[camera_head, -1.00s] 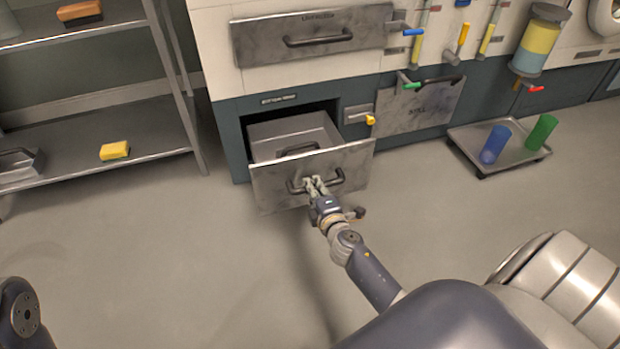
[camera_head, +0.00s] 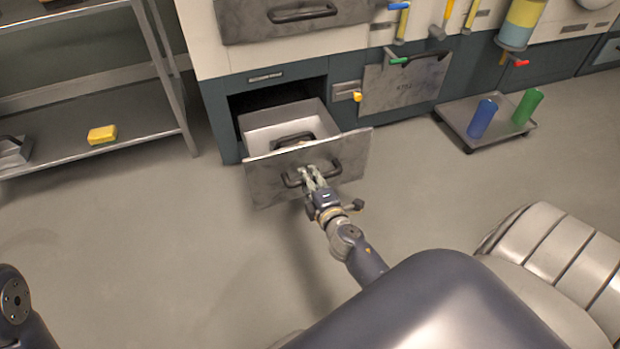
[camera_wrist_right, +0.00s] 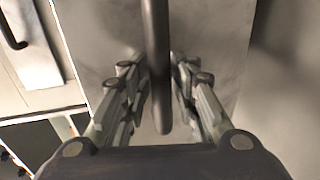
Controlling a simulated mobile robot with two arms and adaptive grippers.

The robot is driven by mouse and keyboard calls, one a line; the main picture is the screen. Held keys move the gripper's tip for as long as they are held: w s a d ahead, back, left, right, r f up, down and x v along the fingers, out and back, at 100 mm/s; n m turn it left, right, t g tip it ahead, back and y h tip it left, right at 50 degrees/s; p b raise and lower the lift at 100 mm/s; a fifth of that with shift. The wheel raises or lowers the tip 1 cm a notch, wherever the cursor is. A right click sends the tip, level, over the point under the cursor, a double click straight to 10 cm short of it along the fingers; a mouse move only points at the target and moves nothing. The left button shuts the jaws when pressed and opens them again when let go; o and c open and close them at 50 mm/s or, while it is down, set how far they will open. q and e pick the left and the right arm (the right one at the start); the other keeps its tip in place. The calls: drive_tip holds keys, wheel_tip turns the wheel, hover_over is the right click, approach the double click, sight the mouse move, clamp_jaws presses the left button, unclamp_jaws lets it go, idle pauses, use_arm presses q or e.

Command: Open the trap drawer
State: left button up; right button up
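The trap drawer (camera_head: 268,178) is the low grey metal drawer in the cabinet, and it stands well out of its opening. Its dark bar handle (camera_head: 333,172) is on the front panel and also runs through the middle of the right wrist view (camera_wrist_right: 156,60). My right gripper (camera_head: 309,172) is at this handle. In the right wrist view its fingers (camera_wrist_right: 160,95) lie close on both sides of the bar, shut on it. Inside the drawer a dark handle-like piece (camera_head: 293,138) shows; what it belongs to is partly hidden by the front panel. My left gripper is out of view.
A closed upper drawer (camera_head: 290,22) is above. A panel with a green-ended lever (camera_head: 405,90) is right of the opening. A shelf (camera_head: 60,150) with a yellow sponge (camera_head: 102,134) stands left. The floor in front is clear.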

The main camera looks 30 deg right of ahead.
drive_tip(key=v, duration=1.2)
idle(0.6)
